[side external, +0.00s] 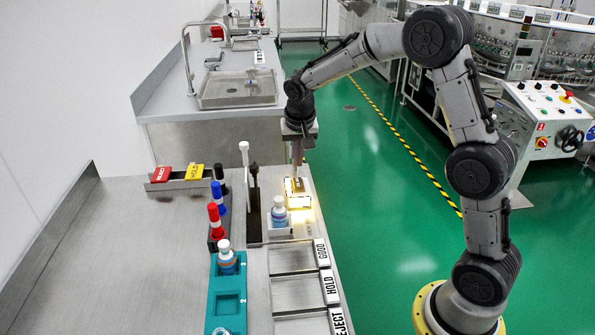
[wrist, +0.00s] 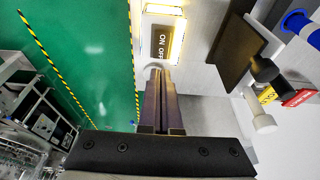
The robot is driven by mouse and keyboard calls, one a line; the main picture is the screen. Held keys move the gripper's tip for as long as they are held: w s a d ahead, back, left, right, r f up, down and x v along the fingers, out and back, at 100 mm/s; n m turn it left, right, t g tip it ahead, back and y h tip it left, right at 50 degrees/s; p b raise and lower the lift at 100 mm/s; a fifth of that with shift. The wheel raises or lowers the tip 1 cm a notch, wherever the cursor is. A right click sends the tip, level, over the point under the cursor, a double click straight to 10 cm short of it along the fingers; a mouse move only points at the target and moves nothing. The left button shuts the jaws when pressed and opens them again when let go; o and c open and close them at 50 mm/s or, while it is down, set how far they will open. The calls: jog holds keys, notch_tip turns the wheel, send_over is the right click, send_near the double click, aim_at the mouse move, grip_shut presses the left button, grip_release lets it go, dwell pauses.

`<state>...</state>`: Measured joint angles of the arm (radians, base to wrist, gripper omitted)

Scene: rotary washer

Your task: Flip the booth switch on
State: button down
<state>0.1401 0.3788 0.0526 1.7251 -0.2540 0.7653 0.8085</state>
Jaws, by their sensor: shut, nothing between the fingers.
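The booth switch (wrist: 164,43) is a brown rocker marked ON and OFF on a pale housing in the wrist view. The booth's light panel (wrist: 165,10) beside it glows warm yellow-white; the lit booth (side external: 299,202) also shows in the side view. My gripper (wrist: 158,72) is shut and empty, its fingertips close to the ON/OFF side of the switch housing. In the side view my gripper (side external: 298,164) points down over the back of the lit booth. I cannot tell whether the fingertips touch the switch, and its exact tilt is unclear.
A white-capped bottle (side external: 279,212) stands left of the booth. Another bottle (side external: 227,258) sits in a teal rack (side external: 228,283). Red, blue and black markers (side external: 216,222) stand nearby. GOOD, HOLD and REJECT bays (side external: 293,259) lie in front. The left of the table is clear.

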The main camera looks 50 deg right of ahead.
aim_at(299, 183)
jog(key=shift+f, duration=2.1)
jog(key=shift+w+d+f+g+y, duration=0.15)
jog(key=shift+d+f+g+y, duration=0.05)
jog(key=shift+d+g+y, duration=0.1)
jog(key=shift+a, duration=0.1)
jog(key=shift+s+a, duration=0.6)
jog(key=shift+s, duration=0.05)
jog(key=shift+r, duration=0.1)
